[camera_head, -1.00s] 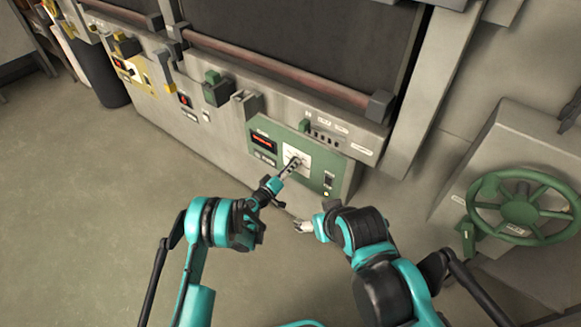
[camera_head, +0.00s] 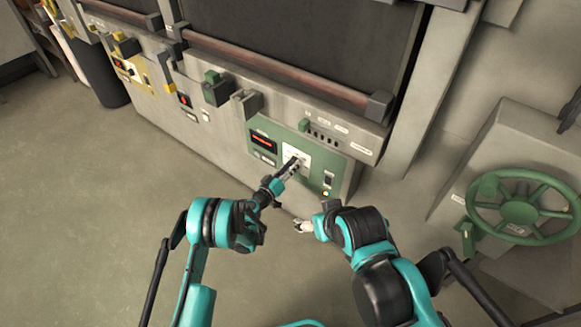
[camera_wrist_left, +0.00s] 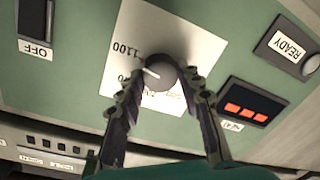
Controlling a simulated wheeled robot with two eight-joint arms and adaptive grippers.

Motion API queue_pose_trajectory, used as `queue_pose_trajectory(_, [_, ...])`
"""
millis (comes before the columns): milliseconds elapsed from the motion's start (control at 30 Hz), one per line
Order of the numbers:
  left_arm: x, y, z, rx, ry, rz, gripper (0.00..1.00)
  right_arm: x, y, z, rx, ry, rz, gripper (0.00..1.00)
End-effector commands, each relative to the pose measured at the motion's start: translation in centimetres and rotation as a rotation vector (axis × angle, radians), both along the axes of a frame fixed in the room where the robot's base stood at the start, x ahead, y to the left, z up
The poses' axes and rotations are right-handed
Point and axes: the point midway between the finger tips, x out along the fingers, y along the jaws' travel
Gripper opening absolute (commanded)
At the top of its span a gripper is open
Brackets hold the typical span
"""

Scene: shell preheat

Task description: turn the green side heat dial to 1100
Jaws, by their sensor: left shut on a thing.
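The green control panel (camera_head: 317,178) carries a white dial plate (camera_head: 303,151). In the left wrist view the dark round heat dial (camera_wrist_left: 161,72) sits on that plate (camera_wrist_left: 185,38), which appears upside down. The dial's white pointer line faces the plate's left side, just below the 1100 label (camera_wrist_left: 127,49) and a red mark. My left gripper (camera_head: 291,166) is shut on the dial, its two fingers (camera_wrist_left: 160,85) on either side of the knob. My right gripper (camera_head: 303,227) hangs below the panel, apart from it; its fingers are too small to read.
A lit red display (camera_wrist_left: 246,112) and a READY lamp (camera_wrist_left: 287,46) are beside the dial. A switch labelled OFF (camera_wrist_left: 35,48) is on its other side. A green handwheel (camera_head: 520,208) stands at right. The floor (camera_head: 90,220) at left is clear.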

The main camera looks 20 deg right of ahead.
Motion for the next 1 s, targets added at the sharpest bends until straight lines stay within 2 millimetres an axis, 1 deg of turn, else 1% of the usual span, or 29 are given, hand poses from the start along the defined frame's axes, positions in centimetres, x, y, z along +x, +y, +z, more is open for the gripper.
queue_pose_trajectory(67, [0.0, -0.1, 0.0, 0.001, -0.001, -0.001, 0.07, 0.0, 0.0, 0.0, 0.0, 0.0, 0.0, 0.77])
queue_pose_trajectory(100, [0.0, -0.1, 0.0, 0.001, -0.001, -0.001, 0.38, 0.0, 0.0, 0.0, 0.0, 0.0, 0.0, 0.77])
queue_pose_trajectory(167, [0.0, -0.1, 0.0, 0.001, -0.001, -0.001, 0.54, 0.0, 0.0, 0.0, 0.0, 0.0, 0.0, 0.77])
queue_pose_trajectory(200, [0.0, -0.1, 0.0, 0.001, -0.001, -0.001, 0.57, 0.0, 0.0, 0.0, 0.0, 0.0, 0.0, 0.77])
queue_pose_trajectory(467, [0.0, 0.0, 0.0, 0.001, 0.001, -0.001, 0.57, 0.0, 0.0, 0.0, 0.0, 0.0, 0.0, 0.77])
queue_pose_trajectory(567, [0.0, 0.0, 0.6, 0.001, 0.001, -0.001, 0.57, 0.0, 0.0, 0.0, 0.0, 0.0, 0.0, 0.77])
queue_pose_trajectory(667, [0.0, 0.0, 1.9, 0.001, 0.001, -0.001, 0.57, 0.0, 0.0, 0.0, 0.0, 0.0, 0.0, 0.77])
queue_pose_trajectory(900, [0.0, -0.1, 6.7, 0.0, 0.0, -0.001, 0.57, 0.0, 0.0, 0.0, 0.0, 0.0, 0.0, 0.77])
queue_pose_trajectory(1000, [0.0, -0.1, 8.3, 0.001, -0.001, -0.001, 0.57, 0.0, 0.0, 0.0, 0.0, 0.0, 0.0, 0.77])
